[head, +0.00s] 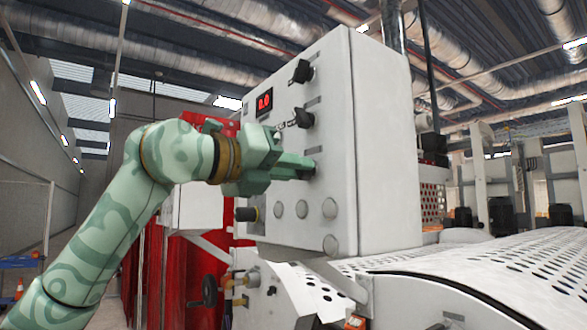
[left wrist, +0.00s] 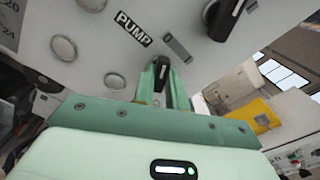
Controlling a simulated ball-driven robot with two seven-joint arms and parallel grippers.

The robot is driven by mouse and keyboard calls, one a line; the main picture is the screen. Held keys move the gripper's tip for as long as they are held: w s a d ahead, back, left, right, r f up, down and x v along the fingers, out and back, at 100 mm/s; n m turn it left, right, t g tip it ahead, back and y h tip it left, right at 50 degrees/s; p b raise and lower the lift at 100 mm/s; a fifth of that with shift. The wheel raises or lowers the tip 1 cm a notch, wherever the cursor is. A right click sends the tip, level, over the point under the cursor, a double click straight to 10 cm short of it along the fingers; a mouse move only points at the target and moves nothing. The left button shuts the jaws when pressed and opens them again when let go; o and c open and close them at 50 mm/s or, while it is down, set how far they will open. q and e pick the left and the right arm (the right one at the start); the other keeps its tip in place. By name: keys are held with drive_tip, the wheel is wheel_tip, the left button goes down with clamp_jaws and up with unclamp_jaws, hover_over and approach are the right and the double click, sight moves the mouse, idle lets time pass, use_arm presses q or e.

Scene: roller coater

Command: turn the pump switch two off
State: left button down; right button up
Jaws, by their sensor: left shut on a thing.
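A white control panel (head: 300,140) fills the middle of the head view. A column of black rotary switches runs down its face: a top one (head: 302,71), a middle one (head: 304,117) and a lowest one, mostly hidden by my left gripper (head: 308,167). The left gripper is shut on that lowest switch. In the left wrist view its black knob (left wrist: 160,70) with a light pointer line sits between the green fingertips, near a PUMP label (left wrist: 132,28). I cannot read which number the switch carries. My right gripper is not in view.
Several round grey buttons (head: 302,209) lie below the gripper. Another black switch (left wrist: 222,18) is close beside the fingers in the wrist view. A perforated roller cover (head: 480,265) extends at the lower right.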

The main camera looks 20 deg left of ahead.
use_arm(q)
drive_tip(key=shift+a+r, duration=0.1)
drive_tip(key=c, duration=1.4)
unclamp_jaws()
drive_tip(key=shift+c, duration=0.2)
drive_tip(key=b+v, duration=0.2)
drive_tip(key=v, duration=1.4)
drive_tip(key=shift+a, duration=0.15)
drive_tip(key=shift+s, duration=0.1)
